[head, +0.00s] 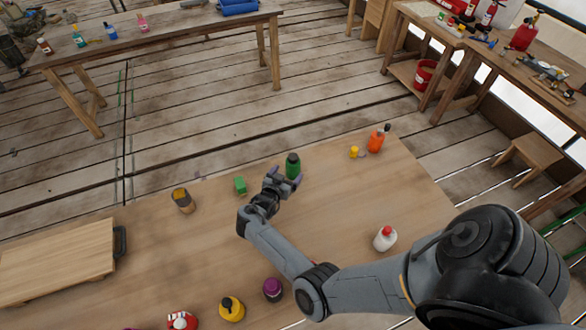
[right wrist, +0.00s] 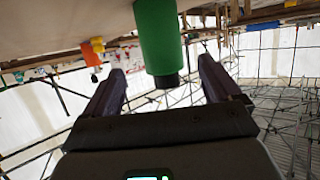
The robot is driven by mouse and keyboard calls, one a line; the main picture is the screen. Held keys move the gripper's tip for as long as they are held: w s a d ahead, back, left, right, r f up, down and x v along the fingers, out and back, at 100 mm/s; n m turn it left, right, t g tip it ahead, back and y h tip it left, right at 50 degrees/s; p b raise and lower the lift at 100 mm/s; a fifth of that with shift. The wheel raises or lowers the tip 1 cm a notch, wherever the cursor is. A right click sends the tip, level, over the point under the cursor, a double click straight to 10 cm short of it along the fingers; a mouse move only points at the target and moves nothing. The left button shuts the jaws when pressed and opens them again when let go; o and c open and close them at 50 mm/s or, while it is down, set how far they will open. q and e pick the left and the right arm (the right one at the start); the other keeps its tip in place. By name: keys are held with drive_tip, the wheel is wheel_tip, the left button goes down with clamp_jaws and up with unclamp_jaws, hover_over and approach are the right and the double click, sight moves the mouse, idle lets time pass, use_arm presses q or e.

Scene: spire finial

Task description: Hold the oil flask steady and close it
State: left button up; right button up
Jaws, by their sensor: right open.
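A green bottle (head: 292,165) with a black top stands upright near the far edge of the wooden table. No label tells me whether it is the oil flask. My right gripper (head: 283,181) is open right in front of it. In the right wrist view the green bottle (right wrist: 162,35) shows between and beyond the spread fingers (right wrist: 165,88), with a gap on both sides. An orange bottle (head: 376,140) with a dark top stands farther right, with a small yellow piece (head: 354,152) beside it. My left gripper is out of view.
A green block (head: 240,186) and an open can (head: 183,201) are left of my right gripper. A white bottle with a red cap (head: 385,238) stands right of my arm. Yellow (head: 231,309) and purple (head: 272,289) bottles stand near the front. A wooden board (head: 58,262) lies left.

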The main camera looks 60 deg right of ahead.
sight(291, 169)
drive_tip(key=b+x, duration=0.1)
drive_tip(key=x, duration=0.2)
drive_tip(key=shift+w+d+f+b, duration=0.1)
drive_tip(key=shift+d+f+b, duration=0.05)
drive_tip(key=shift+d+b, duration=0.15)
drive_tip(key=shift+d, duration=0.15)
drive_tip(key=b+x, duration=0.3)
drive_tip(key=x, duration=0.1)
drive_tip(key=shift+w+d, duration=0.2)
drive_tip(key=shift+d, duration=0.45)
drive_tip(key=shift+a, duration=0.1)
